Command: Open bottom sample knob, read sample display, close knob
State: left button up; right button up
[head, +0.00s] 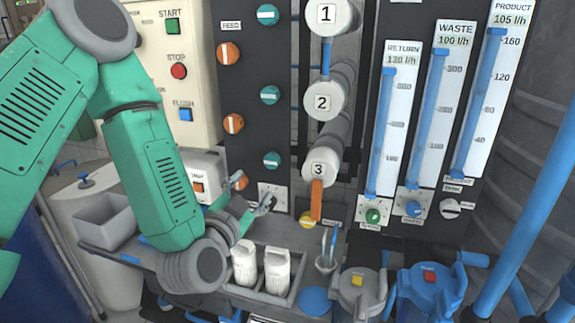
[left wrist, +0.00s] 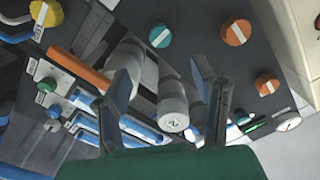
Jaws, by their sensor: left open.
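My left gripper (head: 256,189) is open in front of the panel's lower left part, and nothing shows between its fingers. It also shows in the left wrist view (left wrist: 163,58). The lowest teal knob (head: 271,160) is just above the fingers; a teal knob also shows between and beyond the fingertips in the left wrist view (left wrist: 160,37). The lowest orange knob (head: 238,182) is partly hidden behind a finger. I cannot tell which knob is the bottom sample knob. No sample display can be read. My right gripper is not in view.
White cylinders (head: 318,168) numbered 1 to 3 jut out right of the knobs, with an orange handle (head: 316,200) below. White bottles (head: 277,268) stand in a tray under the gripper. Blue-capped and grey-capped vessels (head: 430,285) stand at the front right. Flow meters (head: 390,130) are farther right.

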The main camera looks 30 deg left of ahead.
aim_at(270, 164)
pick_arm(q)
jog(key=x, duration=1.2)
jog(key=shift+w+a+f, duration=0.1)
jog(key=shift+w+a, duration=0.05)
jog(key=shift+w, duration=0.15)
jog(key=c, duration=1.1)
